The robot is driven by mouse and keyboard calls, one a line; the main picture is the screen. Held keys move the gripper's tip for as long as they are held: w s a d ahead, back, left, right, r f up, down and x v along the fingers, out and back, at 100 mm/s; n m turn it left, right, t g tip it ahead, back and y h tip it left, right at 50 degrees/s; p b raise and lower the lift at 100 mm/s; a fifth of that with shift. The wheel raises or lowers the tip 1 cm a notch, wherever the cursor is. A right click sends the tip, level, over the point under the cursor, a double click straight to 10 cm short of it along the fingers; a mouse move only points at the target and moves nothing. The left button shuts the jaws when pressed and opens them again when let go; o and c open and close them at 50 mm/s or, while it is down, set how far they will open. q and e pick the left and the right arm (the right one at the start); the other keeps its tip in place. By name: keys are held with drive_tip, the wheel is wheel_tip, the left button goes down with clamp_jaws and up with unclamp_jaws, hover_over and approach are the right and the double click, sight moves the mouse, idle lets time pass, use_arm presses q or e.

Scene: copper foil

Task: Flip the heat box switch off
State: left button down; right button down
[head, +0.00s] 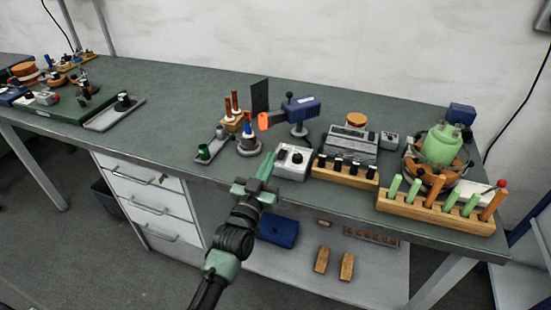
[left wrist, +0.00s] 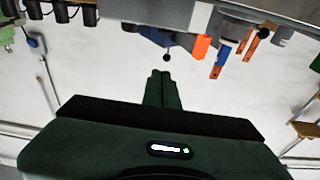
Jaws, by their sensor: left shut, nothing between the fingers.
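A small light grey box with dark knobs on top (head: 293,161), which looks like the heat box, stands at the front edge of the bench. It seems to show in the left wrist view as a pale box (left wrist: 158,10) at the top. I cannot make out which part is its switch or how it is set. My left gripper (head: 268,160), green, is shut and empty just left of this box, pointing toward the bench. Its closed fingers (left wrist: 161,76) show in the left wrist view, apart from the box there. My right gripper is not in view.
Right of the box is a wooden rack with dark knobs (head: 345,175), then a wooden block with green and orange sticks (head: 435,208). Left are a metal stand (head: 249,147) and a green-topped holder (head: 204,152). A blue device (head: 301,108) stands behind.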

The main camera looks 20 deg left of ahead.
sight(276, 166)
use_arm(q)
drive_tip(key=w, duration=0.3)
drive_tip(key=w+r, duration=0.1)
drive_tip(key=w, duration=0.1)
drive_tip(key=shift+w+d, duration=0.1)
drive_tip(key=shift+w, duration=0.15)
drive_tip(key=f, duration=0.2)
drive_tip(key=shift+s+f, duration=0.3)
drive_tip(key=shift+f, duration=0.1)
drive_tip(key=shift+s+f+p, duration=0.15)
drive_tip(key=shift+f+p, duration=0.15)
drive_tip(key=shift+f, duration=0.3)
